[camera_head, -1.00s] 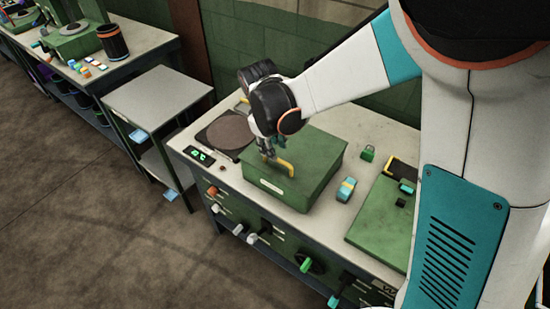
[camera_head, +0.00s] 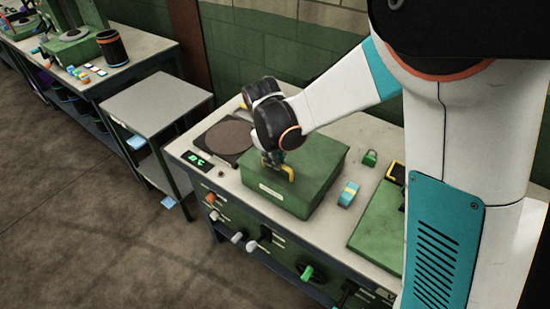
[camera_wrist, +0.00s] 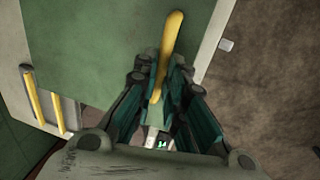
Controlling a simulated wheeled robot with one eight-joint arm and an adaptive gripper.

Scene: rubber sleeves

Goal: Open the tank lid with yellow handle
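The green tank (camera_head: 312,185) stands on the bench with its flat lid level and down. The yellow handle (camera_head: 289,173) rises from the lid and is partly covered by my gripper (camera_head: 272,160). In the wrist view the handle (camera_wrist: 170,38) runs lengthwise between the fingers. My gripper (camera_wrist: 161,68) has its fingertips drawn close on both sides of it, apparently shut on the handle. The green lid top (camera_wrist: 90,50) fills the upper left of the wrist view.
A dark round plate (camera_head: 229,137) and a green-lit display (camera_head: 197,160) lie left of the tank. A blue-and-yellow block (camera_head: 348,194) and a green padlock-like item (camera_head: 370,158) sit to its right. Knobs (camera_head: 238,237) line the bench front. A second green panel (camera_head: 377,225) lies farther right.

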